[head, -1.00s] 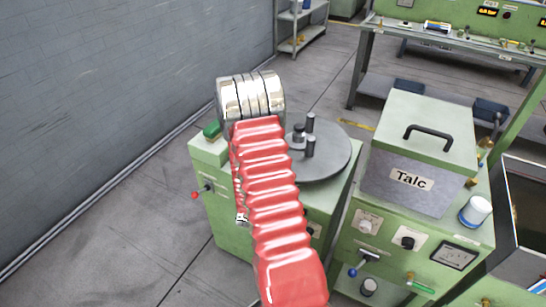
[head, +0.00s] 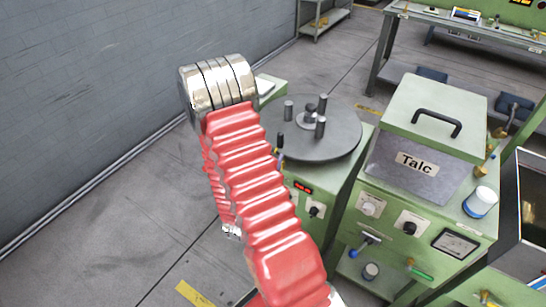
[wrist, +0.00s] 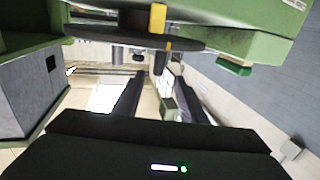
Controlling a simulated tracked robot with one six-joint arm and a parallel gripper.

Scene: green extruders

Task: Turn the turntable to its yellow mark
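The turntable (head: 335,145) is a dark grey disc on a green machine (head: 345,180), with several short upright pegs on top. It also shows edge-on across the top of the wrist view (wrist: 100,36), with pegs pointing down in that upside-down picture. A yellow block (wrist: 158,17) shows beside the disc, and a thin yellow stripe (wrist: 168,45) at its edge. My gripper (wrist: 160,78) has its two dark fingers apart, with no held object seen between them. It appears close to the disc; contact cannot be told. The head view hides the gripper behind my red arm.
The talc box (head: 405,160) with a black handle stands right of the turntable. A black-handled lever (head: 280,142) rises at the disc's near left side. A grey wall (head: 80,100) is on the left. Floor (head: 130,240) is clear at lower left.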

